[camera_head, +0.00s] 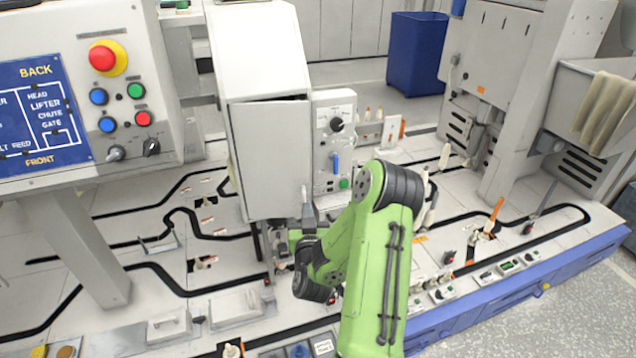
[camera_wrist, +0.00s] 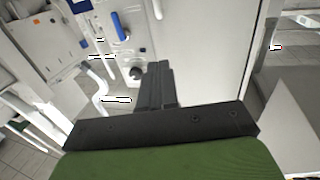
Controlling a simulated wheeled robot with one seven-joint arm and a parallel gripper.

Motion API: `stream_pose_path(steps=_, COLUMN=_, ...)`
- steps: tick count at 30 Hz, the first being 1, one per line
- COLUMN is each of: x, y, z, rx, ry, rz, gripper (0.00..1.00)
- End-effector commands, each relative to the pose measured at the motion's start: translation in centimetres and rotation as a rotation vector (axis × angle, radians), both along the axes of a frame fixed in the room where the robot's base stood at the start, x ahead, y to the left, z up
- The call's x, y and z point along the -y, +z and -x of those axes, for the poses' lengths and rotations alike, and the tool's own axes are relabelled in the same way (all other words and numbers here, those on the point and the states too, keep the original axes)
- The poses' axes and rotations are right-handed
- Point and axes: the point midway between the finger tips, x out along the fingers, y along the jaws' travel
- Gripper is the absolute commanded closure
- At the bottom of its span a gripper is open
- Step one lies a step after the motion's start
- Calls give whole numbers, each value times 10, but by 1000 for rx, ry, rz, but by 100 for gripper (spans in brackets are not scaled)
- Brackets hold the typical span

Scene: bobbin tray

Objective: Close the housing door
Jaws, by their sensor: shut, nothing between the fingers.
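The housing (camera_head: 253,45) is a tall pale box in the middle of the head view. Its door (camera_head: 268,155) is the light grey panel on the lower front. A dark gap shows along the door's top edge, so it looks slightly ajar. My gripper (camera_head: 307,203) is at the door's lower right edge, fingers pointing up in the picture. In the wrist view my gripper (camera_wrist: 156,80) has its fingers together and empty, beside a large pale panel that looks like the door (camera_wrist: 207,50). I cannot tell whether they touch. The housing's inside is hidden.
A control box with a black knob and blue lever (camera_head: 335,140) stands right of the door. A button panel (camera_head: 125,85) is at the left. The white deck (camera_head: 80,250) carries black tracks and small fixtures. A blue bin (camera_head: 415,50) stands behind.

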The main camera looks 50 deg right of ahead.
Motion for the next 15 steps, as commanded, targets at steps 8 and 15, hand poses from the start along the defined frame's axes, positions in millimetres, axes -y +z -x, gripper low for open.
stream_pose_path(steps=8, x=45, y=0, z=-44, rx=1, ry=-5, rz=0, gripper=100)
stream_pose_path(steps=15, x=77, y=-1, z=-76, rx=-1, ry=-4, rz=1, gripper=100)
